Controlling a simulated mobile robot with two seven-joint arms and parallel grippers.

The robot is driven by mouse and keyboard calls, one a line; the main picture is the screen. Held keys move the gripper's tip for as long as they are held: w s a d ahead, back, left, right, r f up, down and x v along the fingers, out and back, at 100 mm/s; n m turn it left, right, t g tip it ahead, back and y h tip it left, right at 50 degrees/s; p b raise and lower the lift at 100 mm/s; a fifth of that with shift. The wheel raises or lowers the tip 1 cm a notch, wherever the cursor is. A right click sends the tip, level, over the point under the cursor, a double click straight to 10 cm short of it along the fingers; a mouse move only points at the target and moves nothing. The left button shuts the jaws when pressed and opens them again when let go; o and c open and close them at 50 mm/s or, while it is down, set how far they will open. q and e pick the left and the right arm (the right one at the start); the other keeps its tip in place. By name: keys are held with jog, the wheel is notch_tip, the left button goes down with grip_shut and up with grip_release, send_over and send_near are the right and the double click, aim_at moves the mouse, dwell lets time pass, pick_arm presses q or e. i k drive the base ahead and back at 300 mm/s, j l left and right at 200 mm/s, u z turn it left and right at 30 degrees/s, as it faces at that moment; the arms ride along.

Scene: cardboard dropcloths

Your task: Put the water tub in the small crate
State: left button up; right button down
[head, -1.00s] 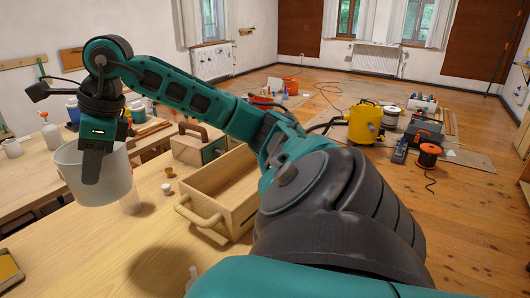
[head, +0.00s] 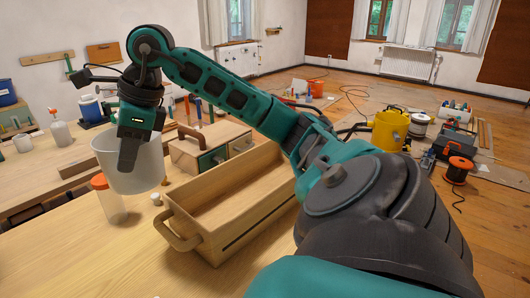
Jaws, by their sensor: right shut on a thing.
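The water tub (head: 145,168) is a whitish, translucent, bucket-like container at the left of the head view. My right gripper (head: 129,150) is shut on its wall and holds it upright, seemingly above the table. The small crate (head: 207,236) is an open wooden box with a bar handle at its near left end. It stands on the table to the right of the tub, and its visible inside looks empty. My right arm hides its far right part. My left gripper is not in view.
A clear jar with an orange cap (head: 109,200) stands just below the tub, with a small white cap (head: 156,199) beside it. A wooden toolbox (head: 205,148) stands behind the crate. Bottles stand on the back bench. The table's front left is bare.

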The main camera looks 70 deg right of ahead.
aim_at(261, 194)
jog(key=k+l, duration=0.1)
jog(key=l, duration=0.25)
jog(key=k+l, duration=0.1)
jog(key=l, duration=0.25)
jog(key=k+l, duration=0.1)
jog(key=l, duration=0.25)
jog(key=k+l+z, duration=0.1)
jog(key=l, duration=0.3)
